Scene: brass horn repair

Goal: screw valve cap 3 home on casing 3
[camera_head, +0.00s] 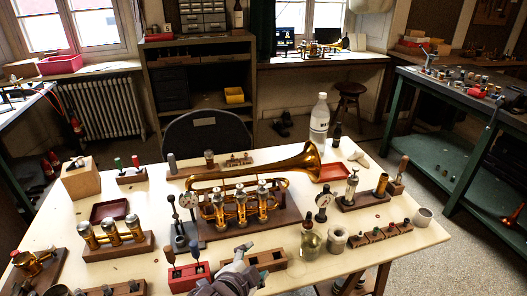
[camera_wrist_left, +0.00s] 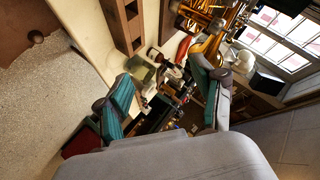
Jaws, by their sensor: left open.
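The brass horn (camera_head: 292,165) lies on a wooden stand (camera_head: 215,233) in the middle of the bench. Its three upright valve casings (camera_head: 241,207) carry silver tops; no numbers are readable, and I cannot make out which part is valve cap 3. Part of the horn shows at the top of the left wrist view (camera_wrist_left: 203,22). My left gripper (camera_head: 241,252) is at the front of the bench, before the horn and beside a wooden compartment block (camera_head: 270,259). In the left wrist view its teal-padded fingers (camera_wrist_left: 170,88) are spread with nothing held between them. My right gripper is not in view.
A red block with two dark-handled tools (camera_head: 188,279) stands left of my gripper. A glass bottle (camera_head: 311,243) and a round pot (camera_head: 337,238) stand to the right. Three brass cylinders on a block (camera_head: 117,240) stand at left.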

